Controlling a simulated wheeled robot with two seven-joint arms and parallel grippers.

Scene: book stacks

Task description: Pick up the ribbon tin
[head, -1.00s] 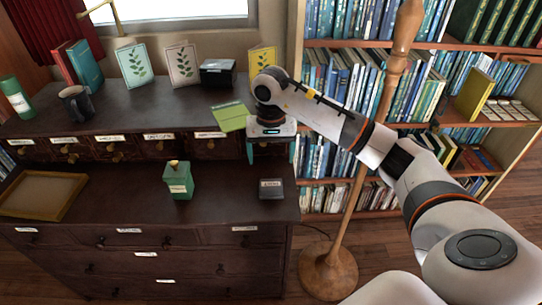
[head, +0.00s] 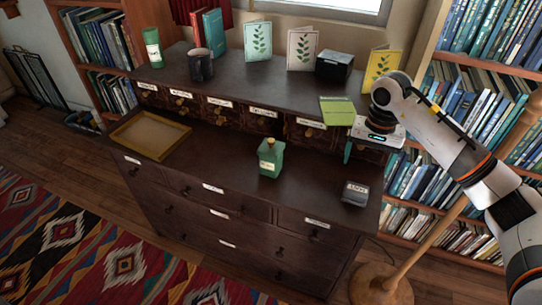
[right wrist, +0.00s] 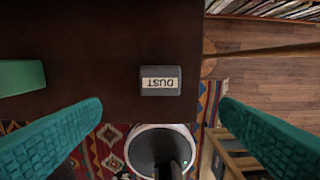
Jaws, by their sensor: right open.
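A small green tin with a gold top and a pale label (head: 271,158) stands upright on the dark desk; its label is too small to read, so I cannot be sure it is the ribbon tin. A green shape at the left edge of the right wrist view (right wrist: 20,77) seems to be the same tin. My right gripper (head: 369,152) is above the desk's right end, to the right of the tin and apart from it. Its teal fingers are spread and empty in the right wrist view (right wrist: 162,108). My left gripper is out of view.
A dark box labelled DUST (right wrist: 160,81) lies on the desk near its right end, between the spread fingers as the wrist sees it. A wooden tray (head: 150,136) lies at left. A wooden pole (head: 440,232) stands right.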

